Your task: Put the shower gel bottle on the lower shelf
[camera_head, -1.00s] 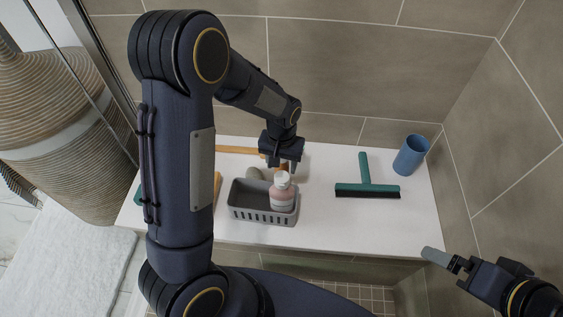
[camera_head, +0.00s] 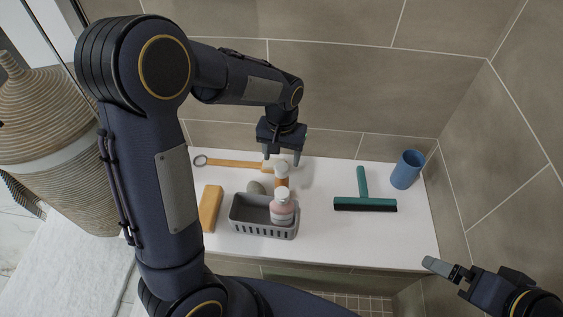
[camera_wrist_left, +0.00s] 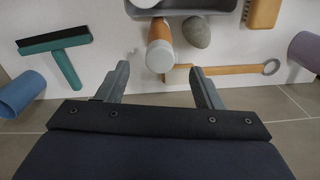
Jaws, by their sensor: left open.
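An amber bottle with a white cap (camera_head: 282,184) stands on the white ledge (camera_head: 325,235), just behind the grey basket (camera_head: 263,230). A pink bottle with a white cap (camera_head: 282,210) stands inside the basket at its right end. No label shows which one is the shower gel. My left gripper (camera_head: 282,157) is open and empty, pointing down near the amber bottle. In the left wrist view the amber bottle (camera_wrist_left: 160,42) shows beyond the gap between the fingers, apart from them. My right gripper (camera_head: 445,268) is at the lower right, away from the bottles; its jaw opening is unclear.
A green squeegee (camera_head: 365,203) and a blue cup (camera_head: 407,169) are on the right of the ledge. A long wooden handle with a ring (camera_head: 235,164) lies behind the basket. A wooden brush (camera_head: 210,207) and a grey stone (camera_head: 255,188) are beside it. Tiled walls close the back and right.

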